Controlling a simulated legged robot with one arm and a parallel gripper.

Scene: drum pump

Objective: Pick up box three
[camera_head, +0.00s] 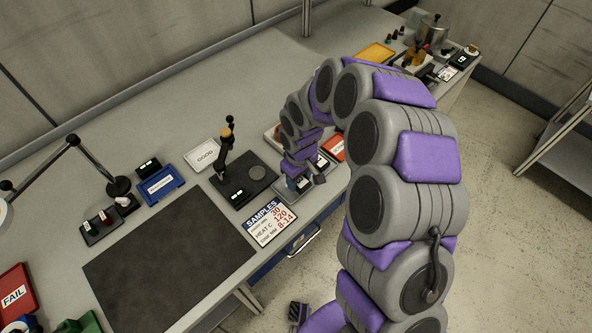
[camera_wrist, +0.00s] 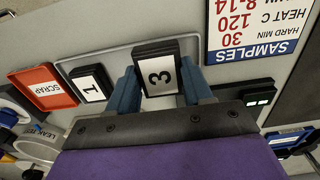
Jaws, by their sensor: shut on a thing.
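Box three is a black box with a white label reading 3 (camera_wrist: 160,76). It sits between the two blue fingers of my gripper (camera_wrist: 157,68) in the wrist view. The fingers are shut on its sides. In the head view my gripper (camera_head: 303,184) is low over the grey tray on the bench, and box three is mostly hidden there by the gripper and arm. In the wrist view the tray rim (camera_wrist: 100,53) runs behind the box. I cannot tell whether the box still touches the tray.
Box one (camera_wrist: 91,84) stands left of box three in the wrist view, with the red SCRAP tray (camera_wrist: 44,88) beyond it. The SAMPLES card (camera_head: 269,222) and a black device (camera_head: 240,178) lie nearby. A dark mat (camera_head: 168,262) on the bench is clear.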

